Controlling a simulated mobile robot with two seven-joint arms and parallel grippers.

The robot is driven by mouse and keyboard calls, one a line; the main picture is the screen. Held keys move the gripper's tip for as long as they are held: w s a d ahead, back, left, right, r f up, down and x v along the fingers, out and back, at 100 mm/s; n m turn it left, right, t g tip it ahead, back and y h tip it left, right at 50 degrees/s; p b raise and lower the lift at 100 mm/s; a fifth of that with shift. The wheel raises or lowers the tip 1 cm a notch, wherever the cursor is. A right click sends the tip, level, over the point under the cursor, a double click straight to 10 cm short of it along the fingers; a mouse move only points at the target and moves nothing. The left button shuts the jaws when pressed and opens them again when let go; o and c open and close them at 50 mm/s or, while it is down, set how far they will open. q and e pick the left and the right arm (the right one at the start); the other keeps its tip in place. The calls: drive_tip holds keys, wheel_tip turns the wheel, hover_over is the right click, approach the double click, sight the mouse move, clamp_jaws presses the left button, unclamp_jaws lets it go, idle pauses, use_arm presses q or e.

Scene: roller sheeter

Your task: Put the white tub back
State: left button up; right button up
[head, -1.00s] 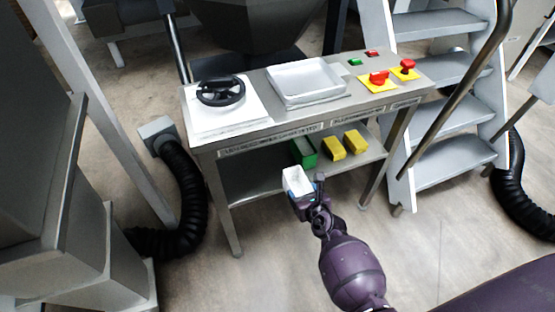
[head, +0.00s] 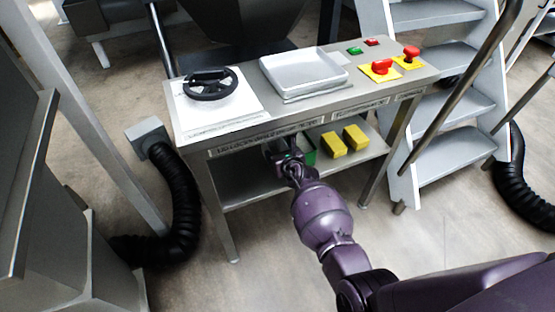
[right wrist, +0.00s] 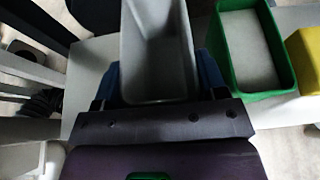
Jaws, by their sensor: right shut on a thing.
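The white tub (right wrist: 157,75), looking grey in shadow, sits between the blue fingers of my right gripper (head: 284,158) in the right wrist view. The gripper is shut on it. In the head view the gripper reaches under the tabletop at the lower shelf (head: 240,188), and the tub is hidden or too dark to make out. The tub is left of the green tub (right wrist: 262,88), with a small gap at the rims. I cannot tell whether the tub touches the shelf. My left gripper is not in view.
Two yellow tubs (head: 333,145) stand right of the green one on the shelf. The tabletop above carries a handwheel (head: 210,84), a grey tray (head: 305,72) and red buttons (head: 381,66). The table's left front leg (head: 222,220) is near. The shelf's left part is clear.

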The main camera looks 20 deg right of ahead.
sight(275, 151)
drive_tip(key=shift+w+f, duration=0.1)
drive_tip(key=shift+w, duration=0.2)
drive_tip(key=f+b, duration=0.2)
drive_tip(key=f, duration=0.1)
drive_tip(key=shift+s+f, duration=0.2)
drive_tip(key=shift+f, duration=0.25)
drive_tip(key=shift+w+r, duration=0.2)
drive_tip(key=shift+r, duration=0.2)
drive_tip(key=shift+f, duration=0.25)
drive_tip(key=o, duration=1.1)
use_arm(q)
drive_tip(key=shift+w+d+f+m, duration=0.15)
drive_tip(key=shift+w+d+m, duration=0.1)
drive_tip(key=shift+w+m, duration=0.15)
use_arm(e)
drive_tip(key=shift+o, duration=0.2)
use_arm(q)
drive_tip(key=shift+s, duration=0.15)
use_arm(e)
drive_tip(key=shift+r, duration=0.15)
